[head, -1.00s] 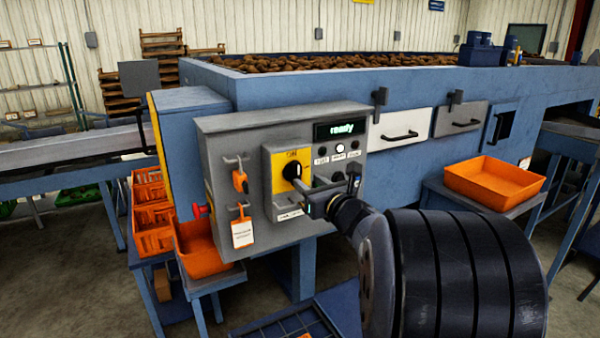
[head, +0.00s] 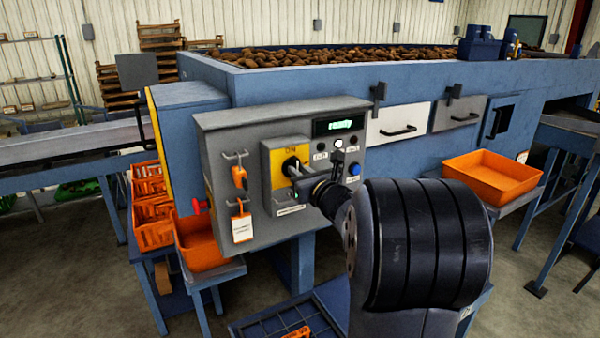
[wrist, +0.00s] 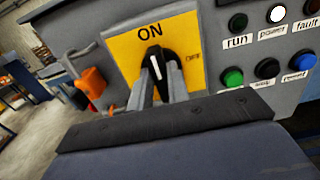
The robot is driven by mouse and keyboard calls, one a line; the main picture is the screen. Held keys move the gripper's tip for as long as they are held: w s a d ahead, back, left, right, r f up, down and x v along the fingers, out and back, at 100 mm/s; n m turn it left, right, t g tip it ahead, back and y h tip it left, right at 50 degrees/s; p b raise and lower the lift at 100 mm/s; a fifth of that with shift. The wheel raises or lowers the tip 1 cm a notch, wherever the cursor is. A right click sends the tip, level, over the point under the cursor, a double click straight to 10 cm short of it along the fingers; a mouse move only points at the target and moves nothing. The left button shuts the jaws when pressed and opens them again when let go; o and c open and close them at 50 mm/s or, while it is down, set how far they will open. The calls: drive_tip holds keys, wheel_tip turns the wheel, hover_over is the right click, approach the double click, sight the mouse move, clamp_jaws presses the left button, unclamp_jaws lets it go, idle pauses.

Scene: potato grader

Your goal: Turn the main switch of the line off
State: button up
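The main switch is a black rotary knob (wrist: 158,66) on a yellow plate (wrist: 123,52) marked ON at the top and OFF at the right. Its white pointer line stands nearly upright, toward ON. The knob also shows in the head view (head: 290,165), on the grey control box (head: 225,135). My gripper (wrist: 158,80) is at the knob, with one finger on each side of its handle. The fingers are close to the handle, but whether they press on it cannot be told. The fingers hide the knob's lower part.
A lit display (head: 338,125) reads "ready". Indicator lamps and buttons, including a green button (wrist: 233,78), sit right of the switch. An orange padlock (head: 239,178) and a tag (head: 242,228) hang to its left. A red button (head: 198,206) is on the box's left side.

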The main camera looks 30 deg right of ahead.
clamp_jaws()
drive_tip(key=shift+m+b, duration=0.4)
drive_tip(key=shift+m, duration=0.1)
drive_tip(key=shift+d+f+m+b, duration=0.1)
drive_tip(key=shift+m, duration=2.7)
drive_tip(key=shift+d+f+m+b, duration=0.1)
drive_tip(key=shift+d+f+m, duration=0.05)
drive_tip(key=shift+m, duration=2.65)
drive_tip(key=shift+d+f+m+b, duration=0.1)
drive_tip(key=shift+m, duration=2.7)
drive_tip(key=o, duration=0.5)
unclamp_jaws()
